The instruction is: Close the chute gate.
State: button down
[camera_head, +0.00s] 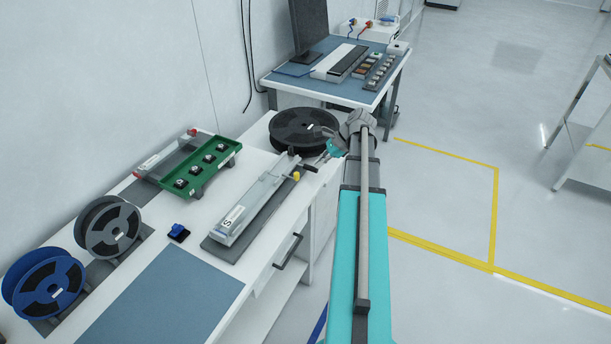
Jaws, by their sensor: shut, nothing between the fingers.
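The chute (262,197) is a long, pale, sloping channel on a dark base, on the white bench. A yellow knob (296,176) sits near its far right end. The gate itself is small at that far end, and I cannot tell how far open it is. My gripper (318,160) is at the far end of the chute, just beyond the yellow knob, at the end of my teal and grey arm. It is small in view, with its fingers shut and empty. I cannot tell whether it touches the chute.
A black reel (304,130) lies flat behind the gripper. A green tray (201,168) with several dark parts stands left of the chute. A small blue item (179,232), a grey reel (110,228) and a blue reel (45,283) are further left. A blue mat (160,300) is bare.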

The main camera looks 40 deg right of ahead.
jog(key=s+d+m+t, duration=0.1)
jog(key=s+d+m, duration=0.2)
jog(key=d, duration=0.3)
jog(key=shift+d+r+t, duration=0.25)
jog(key=shift+t, duration=0.05)
jog(key=shift+w+f+b, duration=0.1)
jog(key=shift+b, duration=0.25)
jog(key=b+x, duration=0.2)
jog(key=x, duration=0.2)
jog(key=a+r+b+x, duration=0.1)
jog(key=b+x, duration=0.1)
jog(key=x, duration=0.1)
jog(key=w+b+x, duration=0.1)
jog(key=b+x, duration=0.2)
jog(key=x, duration=0.1)
jog(key=shift+w+a, duration=0.1)
jog(key=shift+a, duration=0.25)
jog(key=shift+w+a, duration=0.45)
jog(key=shift+a, duration=0.05)
